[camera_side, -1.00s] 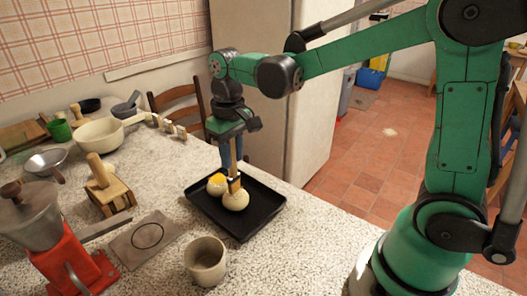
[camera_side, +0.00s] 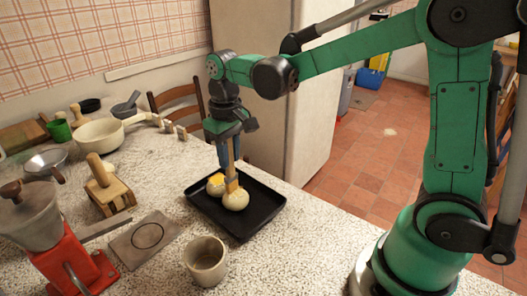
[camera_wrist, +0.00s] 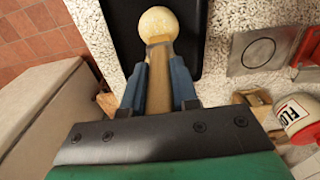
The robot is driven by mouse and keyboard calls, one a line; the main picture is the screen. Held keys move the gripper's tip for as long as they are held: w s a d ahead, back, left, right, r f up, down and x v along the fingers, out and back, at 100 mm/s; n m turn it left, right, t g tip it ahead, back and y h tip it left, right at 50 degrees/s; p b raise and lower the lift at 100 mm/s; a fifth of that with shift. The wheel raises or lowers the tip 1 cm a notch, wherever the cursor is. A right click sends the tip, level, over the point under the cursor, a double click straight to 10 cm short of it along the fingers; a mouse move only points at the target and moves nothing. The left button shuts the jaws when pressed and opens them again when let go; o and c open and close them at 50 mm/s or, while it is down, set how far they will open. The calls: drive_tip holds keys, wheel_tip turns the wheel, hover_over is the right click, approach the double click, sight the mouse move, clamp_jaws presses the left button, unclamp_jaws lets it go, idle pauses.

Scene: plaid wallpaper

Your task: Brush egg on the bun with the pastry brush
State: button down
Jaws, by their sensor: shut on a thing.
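My gripper (camera_side: 227,150) is shut on the wooden handle of the pastry brush (camera_side: 231,170) and holds it nearly upright, bristles down. In the wrist view the brush (camera_wrist: 158,85) lies between the blue fingers of my gripper (camera_wrist: 156,82). The brush tip meets the top of a pale round bun (camera_side: 236,201), which also shows in the wrist view (camera_wrist: 158,20). A second bun (camera_side: 214,188) with a yellow top sits behind it, partly hidden by the brush. Both buns are on a black tray (camera_side: 260,219).
A beige cup (camera_side: 205,262) stands in front of the tray. A grey plate with a ring (camera_side: 146,240), a wooden block (camera_side: 108,195) and a red grinder (camera_side: 75,268) are at left. A pan (camera_side: 98,133) and bowls stand farther back. The counter right of the tray is clear.

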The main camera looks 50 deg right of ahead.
drive_tip(key=shift+s, duration=0.85)
drive_tip(key=shift+w, duration=0.95)
drive_tip(key=shift+s, duration=0.9)
drive_tip(key=shift+w, duration=0.15)
drive_tip(key=shift+w+f, duration=0.1)
drive_tip(key=shift+w, duration=0.65)
drive_tip(key=shift+s, duration=0.9)
idle(0.3)
drive_tip(key=shift+w, duration=0.1)
